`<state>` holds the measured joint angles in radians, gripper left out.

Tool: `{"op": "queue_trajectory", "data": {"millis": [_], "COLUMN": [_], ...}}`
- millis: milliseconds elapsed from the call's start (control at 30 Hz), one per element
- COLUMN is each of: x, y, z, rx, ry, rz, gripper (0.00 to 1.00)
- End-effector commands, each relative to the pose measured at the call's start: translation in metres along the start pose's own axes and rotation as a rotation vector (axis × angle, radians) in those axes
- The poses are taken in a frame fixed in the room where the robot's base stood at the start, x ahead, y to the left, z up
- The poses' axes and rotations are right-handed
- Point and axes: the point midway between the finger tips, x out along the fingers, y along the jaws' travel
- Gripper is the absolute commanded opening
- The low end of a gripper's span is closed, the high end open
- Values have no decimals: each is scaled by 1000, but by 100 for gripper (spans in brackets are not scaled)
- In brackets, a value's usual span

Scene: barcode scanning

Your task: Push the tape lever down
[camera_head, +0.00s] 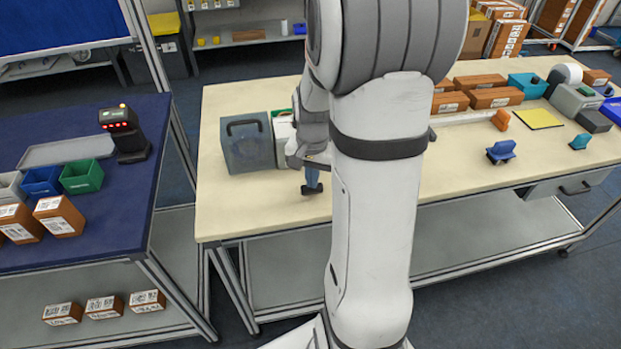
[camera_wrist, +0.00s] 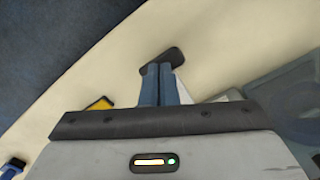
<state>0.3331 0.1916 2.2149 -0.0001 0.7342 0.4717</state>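My gripper (camera_head: 313,184) is over the front part of the cream table, just right of a grey box with a handle (camera_head: 248,145). In the wrist view its two blue fingers (camera_wrist: 160,74) lie side by side with no clear gap. A dark rounded bar (camera_wrist: 174,57) is at the fingertips; it also shows below the fingers in the head view (camera_head: 313,190). I cannot tell whether this bar is the tape lever, or whether the fingers touch it. A white object (camera_head: 283,135) stands between the grey box and my gripper, partly hidden by my arm.
My arm blocks the middle of the cream table (camera_head: 228,205). On its right are brown boxes (camera_head: 495,97), a white roll (camera_head: 568,73), a yellow pad (camera_head: 538,118) and blue clamps (camera_head: 501,151). A scanner (camera_head: 124,132) and bins (camera_head: 81,176) stand on the blue table.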

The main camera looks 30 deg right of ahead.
Motion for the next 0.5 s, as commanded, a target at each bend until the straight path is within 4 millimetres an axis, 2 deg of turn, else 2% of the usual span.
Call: {"op": "queue_trajectory", "data": {"millis": [233, 500], "x": [-4, -38], "y": [0, 0], "z": [1, 0], "rx": [0, 0], "ry": [-3, 0], "rz": [2, 0], "gripper": [0, 0]}}
